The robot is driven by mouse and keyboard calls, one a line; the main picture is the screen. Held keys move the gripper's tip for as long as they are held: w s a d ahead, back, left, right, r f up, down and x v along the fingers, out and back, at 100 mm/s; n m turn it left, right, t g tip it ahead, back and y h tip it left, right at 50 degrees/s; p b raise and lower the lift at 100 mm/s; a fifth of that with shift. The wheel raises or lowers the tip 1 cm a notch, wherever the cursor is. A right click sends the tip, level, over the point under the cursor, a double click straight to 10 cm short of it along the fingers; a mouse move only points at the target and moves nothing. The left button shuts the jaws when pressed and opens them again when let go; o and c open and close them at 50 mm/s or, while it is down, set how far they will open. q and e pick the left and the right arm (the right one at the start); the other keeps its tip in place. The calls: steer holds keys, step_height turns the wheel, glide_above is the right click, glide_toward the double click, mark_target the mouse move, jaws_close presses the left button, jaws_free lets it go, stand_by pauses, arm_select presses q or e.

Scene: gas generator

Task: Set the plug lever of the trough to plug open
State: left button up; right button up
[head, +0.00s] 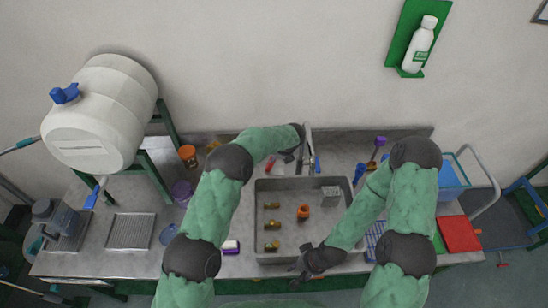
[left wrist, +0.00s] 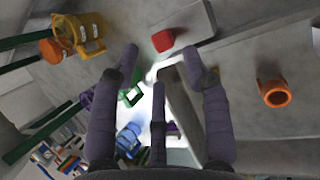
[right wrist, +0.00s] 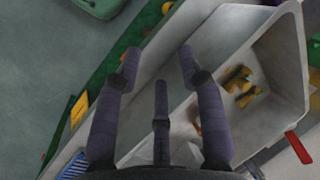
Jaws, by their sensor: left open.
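The grey trough (head: 262,225) is set in the counter. It also shows in the left wrist view (left wrist: 245,105) and the right wrist view (right wrist: 285,65). A small red piece (head: 270,163) lies behind its back left corner; I cannot tell if it is the plug lever. The left wrist view shows a red block (left wrist: 162,40), and the right wrist view a red handle (right wrist: 299,147). My left gripper (left wrist: 162,72) is open and empty at the trough's back edge, mostly hidden by its wrist from the head. My right gripper (head: 308,262) is open and empty over the front edge.
Several brass fittings (head: 270,225) and an orange ring (head: 303,212) lie in the trough. A faucet (head: 308,145) stands behind it. A white barrel (head: 100,115) is at left, a red board (head: 459,234) at right. Orange (head: 188,154) and purple (head: 181,190) containers stand left of my left arm.

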arm_select(q)
steer(key=v, duration=0.7)
steer(key=shift+s, duration=0.15)
steer(key=shift+d, duration=0.15)
